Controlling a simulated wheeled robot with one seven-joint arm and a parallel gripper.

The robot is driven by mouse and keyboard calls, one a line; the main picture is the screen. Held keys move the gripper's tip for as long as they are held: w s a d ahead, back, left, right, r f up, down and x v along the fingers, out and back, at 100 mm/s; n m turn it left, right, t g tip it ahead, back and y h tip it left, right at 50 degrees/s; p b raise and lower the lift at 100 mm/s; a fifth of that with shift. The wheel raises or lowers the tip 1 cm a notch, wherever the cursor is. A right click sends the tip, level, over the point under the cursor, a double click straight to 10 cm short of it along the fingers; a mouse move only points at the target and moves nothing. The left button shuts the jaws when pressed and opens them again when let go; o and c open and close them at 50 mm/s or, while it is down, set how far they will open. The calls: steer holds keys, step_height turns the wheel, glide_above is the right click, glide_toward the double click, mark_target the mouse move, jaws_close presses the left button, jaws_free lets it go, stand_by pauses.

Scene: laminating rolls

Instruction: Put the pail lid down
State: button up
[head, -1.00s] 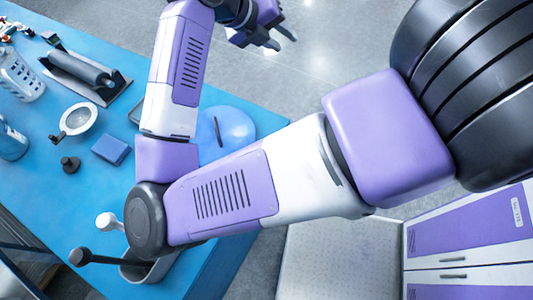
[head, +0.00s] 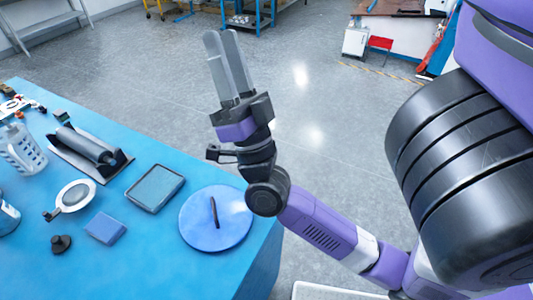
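The pail lid (head: 190,236) is a flat, round blue disc with a dark bar handle on top. It lies handle up on the blue table, near the table's right edge. My gripper (head: 221,34) is raised beyond the table's far right side, well apart from the lid, its fingers pointing up and away in the picture. Nothing shows between its two long grey fingers. They look close side by side, and this angle does not show whether they are open or shut. My wrist is just right of the lid and overlaps its edge in the view.
On the blue table (head: 150,270) are a dark-rimmed tray (head: 155,188), a blue block (head: 105,228), a dark knob-like piece (head: 61,244), a white round strainer-like piece (head: 76,195) and a roller on a plate (head: 85,145). Open grey floor (head: 320,130) lies beyond.

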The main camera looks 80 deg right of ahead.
steer(key=s+a+f+n+g+y, duration=0.1)
steer(key=a+f+n+y, duration=0.7)
steer(key=f+y, duration=0.3)
steer(key=s+a+f+n+g+y, duration=0.1)
steer(key=s+a+f+n+y, duration=0.1)
steer(key=a+f+n+y, duration=0.8)
steer(key=s+a+f+m+g, duration=0.2)
steer(key=s+a+f+g, duration=0.1)
steer(key=s+f, duration=0.4)
step_height(320, 180, down, 3)
steer(key=shift+s+f+g, duration=0.1)
steer(key=shift+s+g, duration=0.3)
steer(key=shift+g, duration=0.4)
steer(key=shift+a, duration=0.1)
steer(key=shift+f+b, duration=0.4)
steer(key=shift+b, duration=0.05)
